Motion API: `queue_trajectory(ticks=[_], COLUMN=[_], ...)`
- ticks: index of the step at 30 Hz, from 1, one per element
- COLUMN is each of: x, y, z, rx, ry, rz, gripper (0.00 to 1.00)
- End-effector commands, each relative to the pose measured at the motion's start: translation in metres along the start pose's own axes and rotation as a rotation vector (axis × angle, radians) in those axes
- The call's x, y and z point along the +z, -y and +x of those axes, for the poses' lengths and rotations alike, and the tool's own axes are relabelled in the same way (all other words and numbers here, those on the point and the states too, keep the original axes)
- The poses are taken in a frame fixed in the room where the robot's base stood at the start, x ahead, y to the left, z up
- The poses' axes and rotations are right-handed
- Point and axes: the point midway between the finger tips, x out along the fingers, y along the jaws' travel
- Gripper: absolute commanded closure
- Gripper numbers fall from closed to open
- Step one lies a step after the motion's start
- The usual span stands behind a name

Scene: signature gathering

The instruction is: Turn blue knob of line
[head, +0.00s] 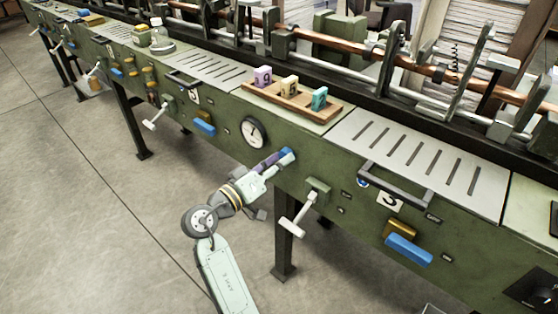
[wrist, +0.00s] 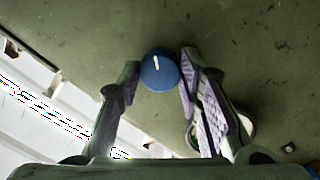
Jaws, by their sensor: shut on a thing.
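The blue knob (wrist: 159,70) is round with a short white mark and sits on the green panel. Its mark points nearly straight up in the wrist view, tilted slightly left. My gripper (wrist: 158,84) is shut on it, with one purple-padded finger on each side. In the head view, my gripper (head: 276,162) reaches the green machine's front panel, just right of and below the round white dial. The blue knob (head: 288,155) shows there only partly past my fingers.
On the panel are the round dial (head: 254,132), a white T-handle (head: 299,213) to the right, and blue blocks (head: 408,249). A black handle (head: 397,187) sticks out above. The floor at left is clear.

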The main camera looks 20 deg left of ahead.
Motion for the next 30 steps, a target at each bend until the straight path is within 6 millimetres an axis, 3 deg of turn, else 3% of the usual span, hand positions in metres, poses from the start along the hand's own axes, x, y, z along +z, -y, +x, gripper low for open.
queue_trajectory(ticks=[14, 15, 24, 30], x=[0.0001, 0.0000, 0.0001, 0.0001], y=[0.0002, 0.0002, 0.0001, 0.0001], z=[-0.0001, -0.0002, -0.0001, 0.0000], rx=[0.000, 0.000, 0.000, 0.000], ry=[-0.002, -0.002, -0.002, -0.001], rz=[-0.020, -0.020, -0.019, -0.019], gripper=[0.95, 0.66, 0.47, 0.47])
